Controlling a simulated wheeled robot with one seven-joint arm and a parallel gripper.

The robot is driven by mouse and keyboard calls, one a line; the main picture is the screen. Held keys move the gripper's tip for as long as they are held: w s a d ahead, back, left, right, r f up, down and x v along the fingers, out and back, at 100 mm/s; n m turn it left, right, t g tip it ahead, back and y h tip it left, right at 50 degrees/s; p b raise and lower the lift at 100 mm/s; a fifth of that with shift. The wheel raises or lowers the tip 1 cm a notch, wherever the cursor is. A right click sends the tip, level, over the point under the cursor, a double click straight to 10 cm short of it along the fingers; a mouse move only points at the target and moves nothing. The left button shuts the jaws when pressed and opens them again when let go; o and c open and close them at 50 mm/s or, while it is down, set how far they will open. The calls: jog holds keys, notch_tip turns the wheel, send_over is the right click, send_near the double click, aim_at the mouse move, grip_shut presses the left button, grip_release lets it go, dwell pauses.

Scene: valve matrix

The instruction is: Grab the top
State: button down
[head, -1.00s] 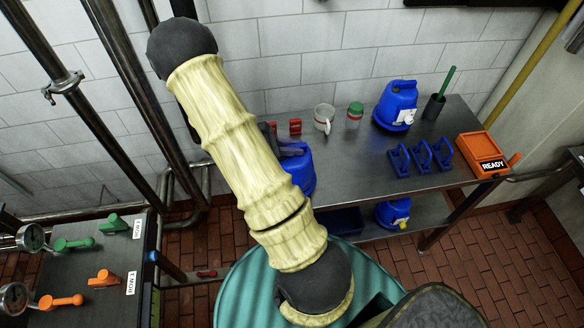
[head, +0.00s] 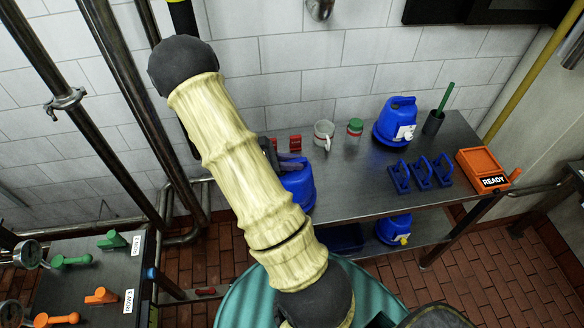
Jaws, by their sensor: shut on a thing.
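A blue jug (head: 298,186) stands on the left end of the dark metal table, partly hidden behind my pale yellow sleeved arm. A dark part that looks like my gripper (head: 271,152) shows at the jug's upper left, just beside the arm. It meets the top of the jug and seems to be shut on it. The fingertips and the exact grip are hidden by my arm. A second blue jug (head: 396,122) with a white label stands upright toward the back of the table, apart from my gripper.
The table (head: 350,197) also bears red blocks (head: 295,143), a mug (head: 324,134), a green-lidded jar (head: 355,130), blue handled pieces (head: 422,174) and an orange READY box (head: 483,169). Another blue jug (head: 393,229) is below. A valve bench (head: 75,280) is at left. The table's front middle is clear.

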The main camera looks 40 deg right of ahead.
notch_tip(320, 180, up, 10)
jog(key=shift+f+b, duration=0.25)
jog(key=shift+b, duration=0.45)
jog(key=shift+w, duration=0.1)
